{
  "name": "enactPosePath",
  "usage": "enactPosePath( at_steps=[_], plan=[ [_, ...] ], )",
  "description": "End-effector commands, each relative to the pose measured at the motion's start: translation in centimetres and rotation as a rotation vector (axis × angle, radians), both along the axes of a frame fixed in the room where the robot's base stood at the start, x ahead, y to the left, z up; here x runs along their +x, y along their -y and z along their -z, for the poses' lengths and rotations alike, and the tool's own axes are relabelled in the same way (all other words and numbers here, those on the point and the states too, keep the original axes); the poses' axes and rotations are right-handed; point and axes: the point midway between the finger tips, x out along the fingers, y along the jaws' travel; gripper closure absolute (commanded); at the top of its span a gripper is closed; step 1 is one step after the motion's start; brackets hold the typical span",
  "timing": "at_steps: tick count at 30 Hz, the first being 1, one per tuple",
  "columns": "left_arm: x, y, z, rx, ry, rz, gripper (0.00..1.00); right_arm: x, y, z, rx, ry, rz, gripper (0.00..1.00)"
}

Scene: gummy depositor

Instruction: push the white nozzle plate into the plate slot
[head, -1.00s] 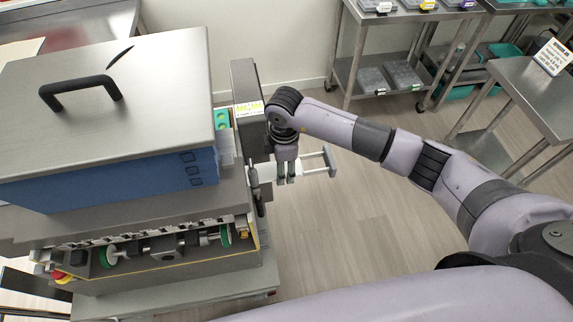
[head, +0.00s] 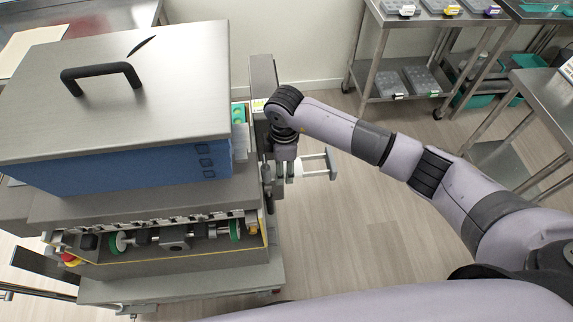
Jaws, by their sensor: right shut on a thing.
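The gummy depositor (head: 120,170), a blue and steel machine with a lid, fills the left of the head view. My right gripper (head: 284,171) points down at its right side and is shut on the white nozzle plate (head: 270,171). Only a small pale piece of the plate shows between the fingers and the machine. The plate slot is on that side, but its mouth is hidden behind the gripper and side parts. I cannot tell how deep the plate sits. My left gripper is not in view.
A steel rack (head: 395,60) with trays stands at the back, and a steel table (head: 545,100) at the right. The floor (head: 345,235) between them and the machine is clear.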

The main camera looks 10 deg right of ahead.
Motion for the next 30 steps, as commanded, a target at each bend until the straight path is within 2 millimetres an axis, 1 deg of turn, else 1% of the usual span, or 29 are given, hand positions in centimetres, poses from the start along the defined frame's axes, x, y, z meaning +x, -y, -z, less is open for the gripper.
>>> enactPosePath(
  at_steps=[22, 30],
  plan=[
    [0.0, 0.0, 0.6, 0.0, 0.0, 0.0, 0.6, 0.1, -3.0, -0.1, 0.006, 0.001, -0.003, 1.0],
    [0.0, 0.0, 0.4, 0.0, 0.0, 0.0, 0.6, 0.0, -2.9, -0.2, 0.011, 0.001, -0.004, 1.0]
  ],
)
